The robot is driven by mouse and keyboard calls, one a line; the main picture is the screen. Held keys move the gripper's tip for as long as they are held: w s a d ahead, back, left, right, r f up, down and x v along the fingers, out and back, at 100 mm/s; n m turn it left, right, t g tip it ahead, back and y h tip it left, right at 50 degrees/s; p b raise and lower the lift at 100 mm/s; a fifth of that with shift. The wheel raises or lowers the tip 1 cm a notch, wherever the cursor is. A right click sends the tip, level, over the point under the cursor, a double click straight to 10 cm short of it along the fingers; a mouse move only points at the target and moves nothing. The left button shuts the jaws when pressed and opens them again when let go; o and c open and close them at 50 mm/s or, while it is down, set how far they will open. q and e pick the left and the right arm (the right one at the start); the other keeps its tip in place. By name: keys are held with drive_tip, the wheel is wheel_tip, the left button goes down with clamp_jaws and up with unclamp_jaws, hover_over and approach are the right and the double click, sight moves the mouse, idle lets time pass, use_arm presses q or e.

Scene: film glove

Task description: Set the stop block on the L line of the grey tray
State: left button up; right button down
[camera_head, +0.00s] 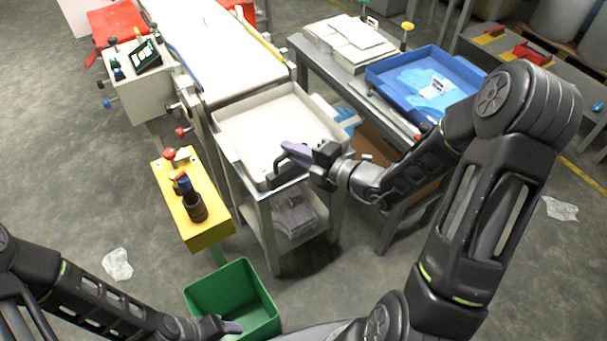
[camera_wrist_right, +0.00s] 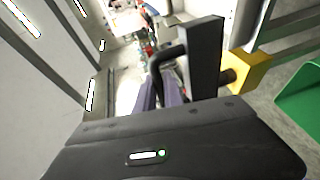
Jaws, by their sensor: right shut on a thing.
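The grey tray (camera_head: 262,118) sits on a stand at the end of the conveyor and looks empty apart from what my right gripper holds. My right gripper (camera_head: 296,155) is over the tray's near right part, shut on the dark stop block (camera_head: 284,180). In the right wrist view the stop block (camera_wrist_right: 205,55) is a dark bar with a curved black handle, beside the purple fingers (camera_wrist_right: 160,97). I cannot tell whether the block touches the tray. No L line can be made out. My left gripper (camera_head: 232,327) is low by the green bin; its jaw opening is unclear.
A yellow control box (camera_head: 190,205) with a red button stands left of the tray, above the green bin (camera_head: 235,296). A blue crate (camera_head: 425,80) with gloves is on the right table. The conveyor (camera_head: 222,50) runs behind the tray.

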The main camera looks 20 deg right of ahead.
drive_tip(key=w+d+f+m+t+h+b, duration=0.1)
drive_tip(key=w+d+f+b, duration=0.4)
drive_tip(key=w+d+b, duration=0.4)
drive_tip(key=w+b, duration=0.3)
drive_tip(key=w, duration=0.1)
drive_tip(key=shift+h, duration=0.3)
wheel_tip(320, 180, down, 6)
drive_tip(key=b, duration=0.1)
drive_tip(key=shift+f+b, duration=0.2)
drive_tip(key=shift+b, duration=0.1)
drive_tip(key=shift+d+f, duration=0.1)
drive_tip(key=shift+f+b, duration=0.35)
drive_tip(key=shift+f, duration=1.4)
drive_tip(key=shift+f, duration=0.15)
